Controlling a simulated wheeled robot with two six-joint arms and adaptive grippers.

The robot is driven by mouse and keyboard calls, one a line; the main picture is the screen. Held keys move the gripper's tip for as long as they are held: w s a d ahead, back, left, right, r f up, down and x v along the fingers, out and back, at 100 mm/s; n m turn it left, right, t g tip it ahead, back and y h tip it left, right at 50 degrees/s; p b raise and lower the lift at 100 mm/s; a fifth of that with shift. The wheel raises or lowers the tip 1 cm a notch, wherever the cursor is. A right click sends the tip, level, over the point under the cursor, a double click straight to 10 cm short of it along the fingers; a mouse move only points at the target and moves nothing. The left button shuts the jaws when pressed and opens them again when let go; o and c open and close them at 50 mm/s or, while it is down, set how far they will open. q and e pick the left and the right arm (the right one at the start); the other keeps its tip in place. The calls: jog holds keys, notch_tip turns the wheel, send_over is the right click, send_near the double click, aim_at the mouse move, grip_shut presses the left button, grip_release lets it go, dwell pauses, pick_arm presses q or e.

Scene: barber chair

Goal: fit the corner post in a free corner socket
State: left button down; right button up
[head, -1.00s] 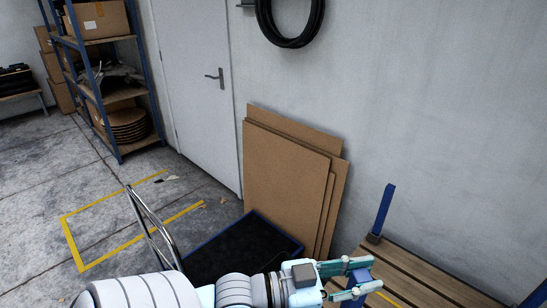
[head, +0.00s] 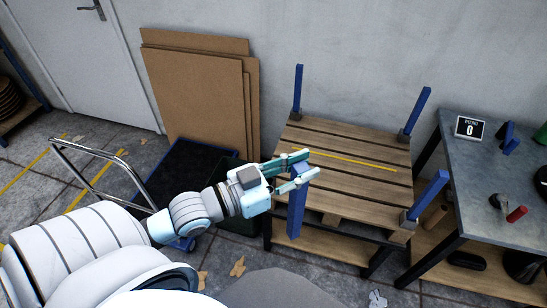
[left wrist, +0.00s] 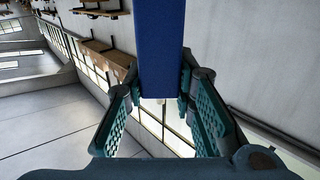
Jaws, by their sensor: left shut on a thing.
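My left gripper (head: 308,165) is shut on a blue corner post (head: 297,215), which hangs below the fingers over the near left part of the wooden pallet (head: 350,177). In the left wrist view the post (left wrist: 160,50) runs between the teal fingers (left wrist: 165,108). Three other blue posts stand in dark corner sockets: at the far left (head: 298,90), the far right (head: 416,112) and the near right (head: 427,195). The near left corner is hidden behind my gripper and the held post, so I cannot see its socket. My right gripper is not in view.
The pallet rests on a dark-framed stand. A grey table (head: 480,160) with a counter display (head: 471,127) and a red-handled tool (head: 516,214) stands to the right. Brown boards (head: 200,95) lean on the wall. A chrome-handled cart (head: 100,150) is at left.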

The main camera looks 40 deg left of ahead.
pick_arm(q)
jog(key=w+a+f+n+t+y+b, duration=0.1)
jog(key=w+a+f+n+y+b, duration=0.1)
jog(key=w+a+y+b, duration=0.35)
jog(key=w+a+f+n+t+y+b, duration=0.1)
jog(key=w+a+f+n+y+b, duration=0.15)
jog(key=w+a, duration=0.5)
jog(key=w+a+r+n+y+b, duration=0.3)
jog(key=w+a+r+n+y, duration=0.25)
jog(key=a, duration=0.45)
notch_tip(320, 180, down, 20)
jog(key=g+b, duration=0.1)
jog(key=b, duration=0.6)
jog(key=shift+w+m, duration=0.2)
jog(key=shift+m, duration=0.2)
jog(key=shift+r+y, duration=0.1)
jog(key=shift+y, duration=0.15)
jog(key=c, duration=1.3)
grip_release()
jog(key=shift+c, duration=0.2)
